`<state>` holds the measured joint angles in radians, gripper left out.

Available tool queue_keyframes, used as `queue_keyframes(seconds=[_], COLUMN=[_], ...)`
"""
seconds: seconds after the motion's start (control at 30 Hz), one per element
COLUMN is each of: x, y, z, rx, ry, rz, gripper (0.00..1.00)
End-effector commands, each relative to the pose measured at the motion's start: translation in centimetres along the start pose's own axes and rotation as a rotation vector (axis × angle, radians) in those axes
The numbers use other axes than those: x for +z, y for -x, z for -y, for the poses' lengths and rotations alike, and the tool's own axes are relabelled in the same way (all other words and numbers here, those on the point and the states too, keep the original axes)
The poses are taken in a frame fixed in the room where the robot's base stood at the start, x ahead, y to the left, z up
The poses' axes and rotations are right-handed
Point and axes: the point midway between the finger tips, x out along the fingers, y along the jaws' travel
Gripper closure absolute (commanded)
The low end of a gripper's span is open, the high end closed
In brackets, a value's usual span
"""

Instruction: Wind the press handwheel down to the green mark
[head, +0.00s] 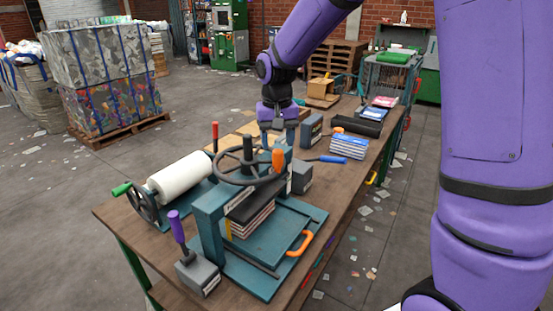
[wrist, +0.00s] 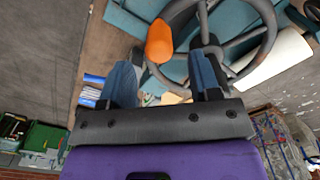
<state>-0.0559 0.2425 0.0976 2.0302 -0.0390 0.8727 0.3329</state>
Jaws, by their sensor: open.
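The press (head: 209,222) is a teal frame on a teal base at the near end of the bench, with a stack of dark sheets or books (head: 250,217) under it. Its dark spoked handwheel (head: 232,178) lies flat on top, with an orange knob (head: 278,158) on its right rim. My gripper (head: 277,126) is above and just behind the wheel. In the wrist view my gripper (wrist: 165,72) is open and empty; the orange knob (wrist: 159,42) shows ahead, between the finger lines, with the handwheel (wrist: 238,42) to its right. I cannot make out a green mark.
A white roll (head: 180,176) with a crank stands left of the press. A purple-handled lever box (head: 198,274) is in front. Grey blocks (head: 301,177), blue-white books (head: 349,146) and a blue-handled tool (head: 333,159) lie behind. The bench's right edge is close.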

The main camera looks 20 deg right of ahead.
Motion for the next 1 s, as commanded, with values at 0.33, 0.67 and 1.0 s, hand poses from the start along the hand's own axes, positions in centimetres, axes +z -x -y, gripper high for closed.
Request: queue_keyframes(seconds=[0.33,0.67,1.0], x=[0.0,0.0,0.0], y=[-5.2,-6.1,-6.1], z=[0.0,0.0,0.0], rx=[0.001,0.0,0.0], ry=[0.0,0.0,0.0], rz=[0.002,0.0,0.0], gripper=[0.43,0.43,0.94])
